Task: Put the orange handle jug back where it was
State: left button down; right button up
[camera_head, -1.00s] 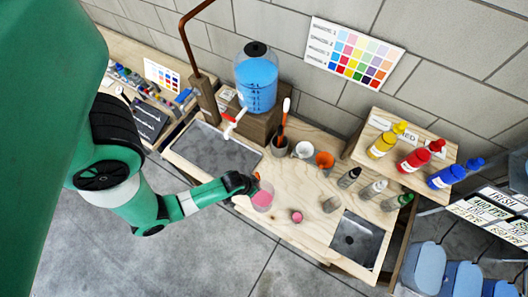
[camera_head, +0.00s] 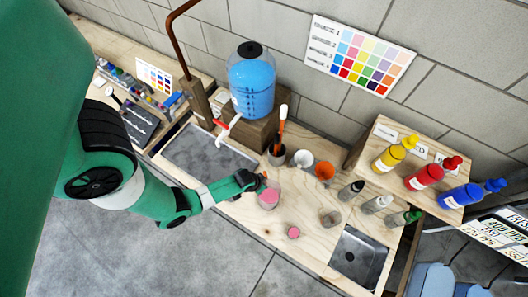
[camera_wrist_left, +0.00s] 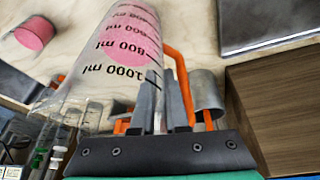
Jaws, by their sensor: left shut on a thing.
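The clear jug (camera_head: 269,196) holds pink liquid and stands roughly upright over the wooden table's front middle. The head view does not clearly show whether its base touches the wood. My left gripper (camera_head: 257,184) is at its left side, shut on its orange handle. In the left wrist view, the jug (camera_wrist_left: 105,65) shows black millilitre marks, and its orange handle (camera_wrist_left: 181,80) runs by the fingers of my left gripper (camera_wrist_left: 158,105). My right gripper is in neither current view.
A small pink cup (camera_head: 293,231) and a grey cup (camera_head: 331,217) stand near the jug. Behind are an orange cup (camera_head: 325,171), a white cup (camera_head: 302,158) and a brush holder (camera_head: 277,154). Sinks (camera_head: 208,160) (camera_head: 357,258) lie left and right. Small bottles (camera_head: 376,203) stand at right.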

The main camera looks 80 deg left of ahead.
pick_arm(q)
notch_tip(320, 180, down, 2)
jog(key=shift+s+f+b, duration=0.1)
jog(key=shift+f+b, duration=0.05)
jog(key=shift+b, duration=0.35)
jog(key=shift+s+d, duration=0.1)
jog(key=shift+d, duration=0.05)
pick_arm(e)
notch_tip(320, 180, down, 2)
jog(key=shift+d+f, duration=0.1)
pick_arm(q)
jog(key=c, duration=0.9)
grip_release()
pick_arm(e)
jog(key=shift+h, duration=0.3)
